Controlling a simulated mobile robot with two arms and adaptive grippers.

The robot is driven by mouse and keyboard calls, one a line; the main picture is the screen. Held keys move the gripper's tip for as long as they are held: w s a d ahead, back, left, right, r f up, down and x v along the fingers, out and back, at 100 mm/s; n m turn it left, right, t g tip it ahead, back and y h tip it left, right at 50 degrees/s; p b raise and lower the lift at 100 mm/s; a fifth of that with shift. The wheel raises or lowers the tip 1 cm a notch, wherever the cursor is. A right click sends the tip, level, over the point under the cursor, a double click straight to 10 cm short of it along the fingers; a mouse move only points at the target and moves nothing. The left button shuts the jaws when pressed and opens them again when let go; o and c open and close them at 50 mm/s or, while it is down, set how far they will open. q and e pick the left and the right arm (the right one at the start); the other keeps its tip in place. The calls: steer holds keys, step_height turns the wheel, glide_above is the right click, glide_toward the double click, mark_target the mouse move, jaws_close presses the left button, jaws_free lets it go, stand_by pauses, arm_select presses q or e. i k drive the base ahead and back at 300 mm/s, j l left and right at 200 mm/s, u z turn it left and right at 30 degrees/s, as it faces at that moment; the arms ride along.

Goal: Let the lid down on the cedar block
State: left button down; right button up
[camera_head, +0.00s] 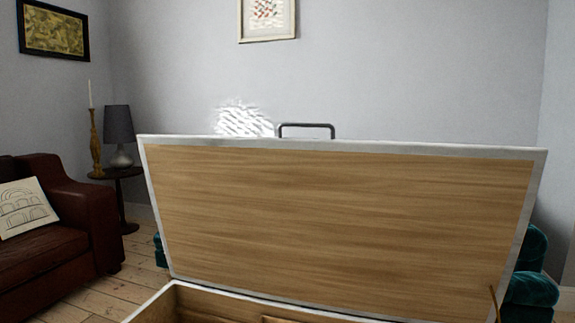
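The lid (335,225) stands raised and leans back a little, its wood-grained inner face toward me, with a pale metal-like border. A dark handle (306,126) shows above its top edge. The chest (152,303) below it is only partly in view, cut off by the bottom edge of the picture. A strip of lighter wood (285,320) shows inside at the bottom edge; I cannot tell whether it is the cedar block. A thin orange-brown rod (494,303) stands at the lid's lower right corner. Neither of my grippers is in view.
A dark red sofa (62,225) with a pale cushion (25,208) is on the left. A small round table (120,173) behind it bears a lamp (119,133) and a candlestick (95,140). Teal upholstery (530,290) shows behind the lid. Bare floorboards (100,297) lie between sofa and chest.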

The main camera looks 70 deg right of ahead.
mark_target(399, 232)
steer(key=z, duration=2.35)
steer(key=i+j+z, duration=0.1)
steer(key=z, duration=0.25)
